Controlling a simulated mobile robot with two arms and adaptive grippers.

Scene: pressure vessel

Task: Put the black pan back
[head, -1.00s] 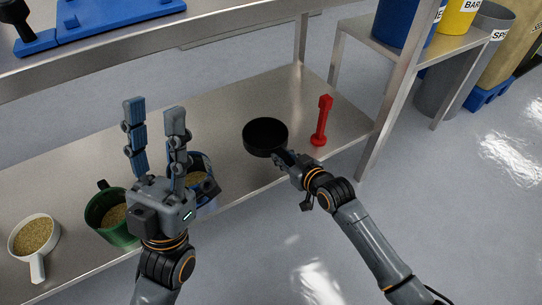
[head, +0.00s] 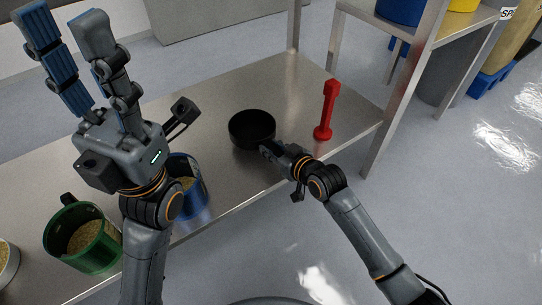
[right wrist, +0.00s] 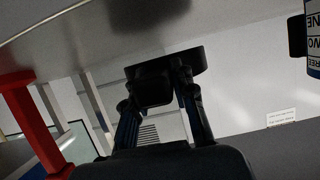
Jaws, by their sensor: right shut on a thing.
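The black pan (head: 252,130) is round and dark, over the right part of the metal shelf in the head view. My right gripper (head: 272,151) is at its near right side and is shut on it. In the right wrist view the pan (right wrist: 155,82) shows as a dark shape between the fingers. I cannot tell whether its bottom touches the shelf. My left gripper (head: 112,70) is open and empty, fingers pointing up and spread, above the left part of the shelf.
A red tool (head: 327,110) stands upright right of the pan and shows large in the right wrist view (right wrist: 35,125). A blue container (head: 190,198) and a green mug (head: 82,238) with grains stand left on the shelf (head: 232,185). A shelf post (head: 400,90) rises at right.

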